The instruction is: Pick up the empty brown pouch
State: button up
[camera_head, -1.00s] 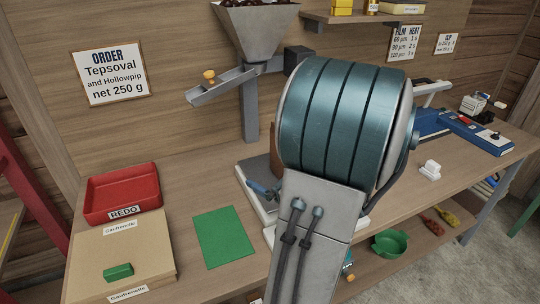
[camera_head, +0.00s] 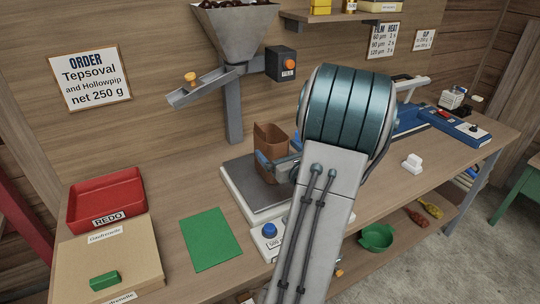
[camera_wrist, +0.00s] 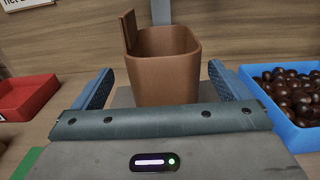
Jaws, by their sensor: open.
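The brown pouch (camera_head: 270,146) stands upright and open-topped on the scale's plate (camera_head: 250,201), below the hopper's chute. In the wrist view the pouch (camera_wrist: 163,72) sits ahead of my gripper, centred between its two blue fingers. My gripper (camera_wrist: 160,88) is open. In the head view its blue fingertips (camera_head: 278,162) are at the near side of the pouch, and my arm hides the rest. I cannot tell whether a finger touches the pouch. The inside of the pouch shows only in part, and I see nothing in it.
A metal hopper (camera_head: 236,35) with a chute (camera_head: 207,88) rises behind the pouch. A blue tray (camera_wrist: 285,115) of chestnuts is at right in the wrist view. A red REDO tray (camera_head: 107,200), a cardboard box (camera_head: 135,262) and a green mat (camera_head: 210,239) lie at left.

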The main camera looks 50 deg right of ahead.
jog(key=x, duration=0.3)
jog(key=p+x, duration=0.1)
jog(key=x, duration=0.1)
jog(key=shift+s+d+f, duration=0.15)
jog(key=shift+d+f, duration=0.05)
jog(key=shift+f, duration=0.15)
jog(key=c, duration=1.4)
jog(key=shift+o, duration=0.2)
jog(key=shift+r, duration=0.1)
